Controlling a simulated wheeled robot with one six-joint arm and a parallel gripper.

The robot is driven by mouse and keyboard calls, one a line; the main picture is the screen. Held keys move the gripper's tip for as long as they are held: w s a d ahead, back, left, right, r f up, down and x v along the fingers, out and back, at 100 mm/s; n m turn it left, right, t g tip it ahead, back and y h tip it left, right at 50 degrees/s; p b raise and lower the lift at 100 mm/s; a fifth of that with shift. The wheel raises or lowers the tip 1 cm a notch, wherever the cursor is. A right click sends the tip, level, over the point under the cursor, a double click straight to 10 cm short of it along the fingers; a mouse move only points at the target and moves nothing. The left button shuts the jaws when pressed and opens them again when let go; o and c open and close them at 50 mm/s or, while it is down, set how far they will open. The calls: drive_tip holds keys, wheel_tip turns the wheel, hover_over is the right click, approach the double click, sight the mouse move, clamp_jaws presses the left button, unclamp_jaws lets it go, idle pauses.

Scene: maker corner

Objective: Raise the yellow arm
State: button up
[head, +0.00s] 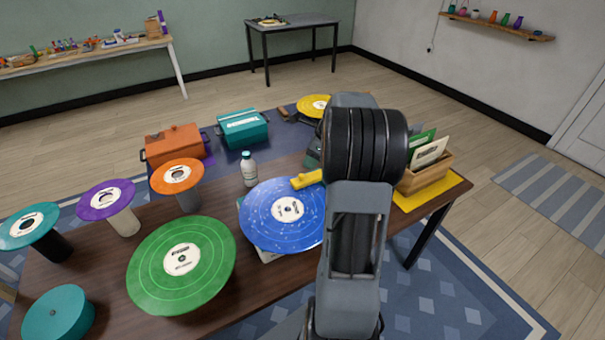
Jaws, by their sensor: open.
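A yellow arm (307,179) reaches over the back right edge of a large blue record (270,222). Its right end is hidden behind my own arm. The blue record has a white label and lies on a light-coloured base (266,256), of which only a little shows below it. I cannot tell whether the yellow arm touches the record. My arm stands upright in front, right of the blue record, and covers its right edge. My gripper is not visible, so its place relative to the yellow arm cannot be seen.
The wooden table (120,258) holds a green record (182,264), a purple record (106,200), an orange record (177,176), a white bottle (249,170) close behind the blue record, and a wooden record crate (428,175) at right. Orange (174,145) and teal (243,128) cases stand beyond.

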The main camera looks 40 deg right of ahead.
sight(301, 175)
drive_tip(key=x, duration=0.8)
drive_tip(key=shift+r, duration=0.1)
clamp_jaws()
idle(0.4)
